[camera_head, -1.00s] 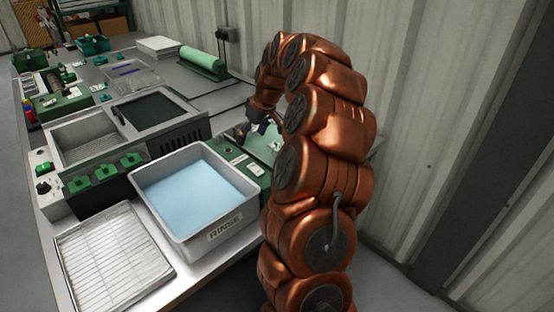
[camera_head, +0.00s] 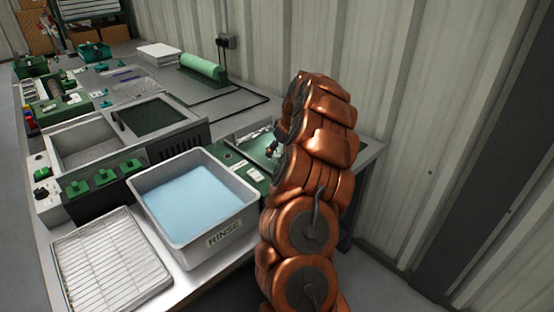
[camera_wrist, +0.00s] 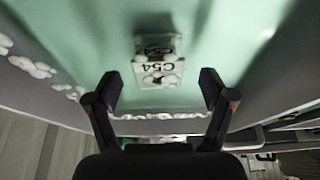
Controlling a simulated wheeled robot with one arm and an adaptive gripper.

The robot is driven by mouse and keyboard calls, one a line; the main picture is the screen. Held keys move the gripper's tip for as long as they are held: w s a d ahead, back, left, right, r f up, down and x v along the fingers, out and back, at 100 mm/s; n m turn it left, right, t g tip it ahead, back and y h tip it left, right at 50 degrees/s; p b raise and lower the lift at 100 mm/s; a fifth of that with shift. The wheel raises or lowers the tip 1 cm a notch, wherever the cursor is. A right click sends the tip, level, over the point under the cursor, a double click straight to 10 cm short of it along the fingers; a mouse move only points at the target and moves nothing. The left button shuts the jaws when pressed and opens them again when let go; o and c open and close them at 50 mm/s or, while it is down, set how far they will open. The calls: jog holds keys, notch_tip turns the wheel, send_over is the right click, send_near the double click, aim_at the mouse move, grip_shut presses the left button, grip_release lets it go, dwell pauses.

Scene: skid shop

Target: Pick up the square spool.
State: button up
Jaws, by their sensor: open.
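In the wrist view a small squarish block with a white face marked "C54" (camera_wrist: 158,68) sits on a pale green surface, with a dark part at its far side. It looks like the square spool, but its full shape is not clear. My gripper (camera_wrist: 160,90) is open, its two fingers apart on either side of the near end of the block, with nothing visibly held. Whether the fingers are level with the block cannot be told. In the head view my arm hides the spool and most of the gripper.
In the head view, a grey rinse tub (camera_head: 212,238) of blue liquid stands left of my arm, with a wire rack (camera_head: 110,262) in front. A corrugated wall (camera_head: 380,70) rises behind the bench.

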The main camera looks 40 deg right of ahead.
aim_at(277, 153)
jog(key=shift+x, duration=1.4)
jog(key=shift+d, duration=0.1)
grip_shut()
notch_tip(277, 153, up, 10)
jog(key=shift+r+b, duration=0.1)
jog(key=shift+b, duration=0.25)
